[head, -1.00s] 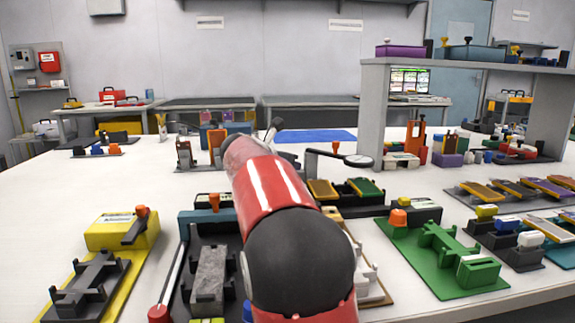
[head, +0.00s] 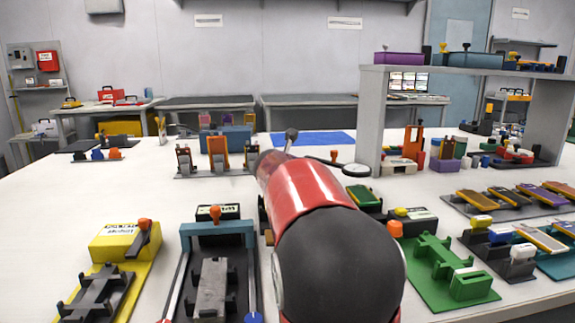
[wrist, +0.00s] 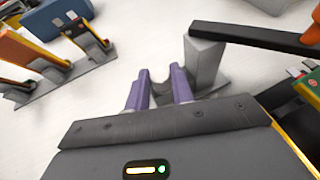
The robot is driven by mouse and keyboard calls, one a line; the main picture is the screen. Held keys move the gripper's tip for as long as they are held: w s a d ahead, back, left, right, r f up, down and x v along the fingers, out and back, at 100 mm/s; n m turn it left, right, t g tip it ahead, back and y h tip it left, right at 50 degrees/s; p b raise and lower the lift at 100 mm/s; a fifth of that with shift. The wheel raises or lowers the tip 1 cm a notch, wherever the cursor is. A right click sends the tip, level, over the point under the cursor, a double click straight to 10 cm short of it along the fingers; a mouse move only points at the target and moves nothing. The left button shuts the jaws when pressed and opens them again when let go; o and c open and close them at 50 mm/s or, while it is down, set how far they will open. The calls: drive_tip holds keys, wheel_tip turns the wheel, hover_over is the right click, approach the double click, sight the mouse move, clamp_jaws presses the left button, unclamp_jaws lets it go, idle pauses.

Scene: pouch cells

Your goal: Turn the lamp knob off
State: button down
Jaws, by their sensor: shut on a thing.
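The lamp's dark arm and round head (head: 356,170) show in the head view just beyond my red arm. Its post and base are hidden there. In the wrist view the grey lamp post (wrist: 204,60) stands right of my fingers, with the dark lamp arm (wrist: 255,37) running right. My gripper (wrist: 160,90) has two purple fingers, low beside the post. They are shut on a small dark grey piece between them, which looks like the lamp knob (wrist: 159,93); its turn angle cannot be told. My gripper is hidden in the head view.
A stand with orange pieces (head: 218,152) is left of my arm and shows at the wrist view's left. Yellow (head: 125,242) and green (head: 436,265) fixtures stand in front. A grey shelf (head: 372,115) rises at right. White table is clear at left.

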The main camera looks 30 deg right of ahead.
drive_tip(key=c, duration=2.2)
unclamp_jaws()
drive_tip(key=shift+s+d+n+t+y+p, duration=0.1)
drive_tip(key=shift+n+t+y+p, duration=0.3)
drive_tip(key=shift+n+t+y, duration=0.15)
drive_tip(key=c, duration=2.2)
unclamp_jaws()
drive_tip(key=shift+n+y, duration=0.25)
drive_tip(key=shift+n, duration=0.1)
drive_tip(key=c, duration=1.5)
unclamp_jaws()
drive_tip(key=v, duration=0.7)
drive_tip(key=shift+s+a+r, duration=0.1)
drive_tip(key=shift+s+a, duration=0.15)
drive_tip(key=shift+s, duration=0.1)
